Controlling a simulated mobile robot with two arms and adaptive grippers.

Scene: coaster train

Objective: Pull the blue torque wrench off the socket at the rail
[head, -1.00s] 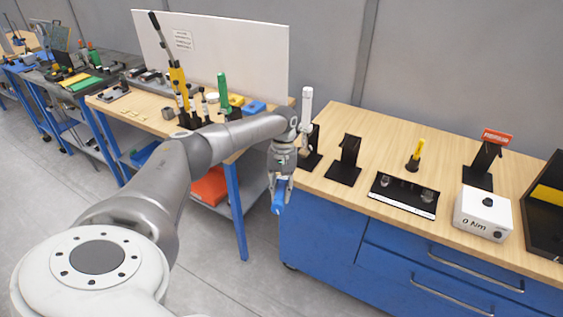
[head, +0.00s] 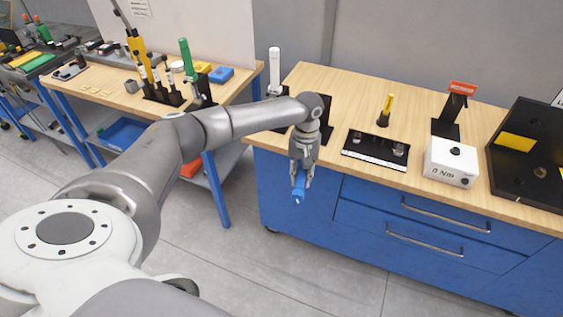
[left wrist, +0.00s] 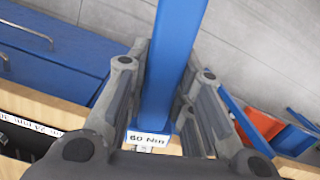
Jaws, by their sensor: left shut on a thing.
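The blue torque wrench (head: 299,190) is held in my left gripper (head: 301,182), in front of the bench's front edge in the head view. In the left wrist view the wrench (left wrist: 172,60) runs between the two fingers, with a "60 Nm" label near the palm. The black socket rail (head: 372,157) with a white label strip lies on the bench, to the right of the gripper and apart from it. Small metal sockets (head: 398,149) stand on it. The wrench's far end is hard to make out. My right gripper is not in view.
A white box reading "0 Nm" (head: 450,162) and a black tray (head: 525,165) stand to the right on the bench. A yellow-handled tool (head: 387,105) stands behind the rail. A white-handled tool (head: 274,70) stands upright at the back left. Open floor lies in front.

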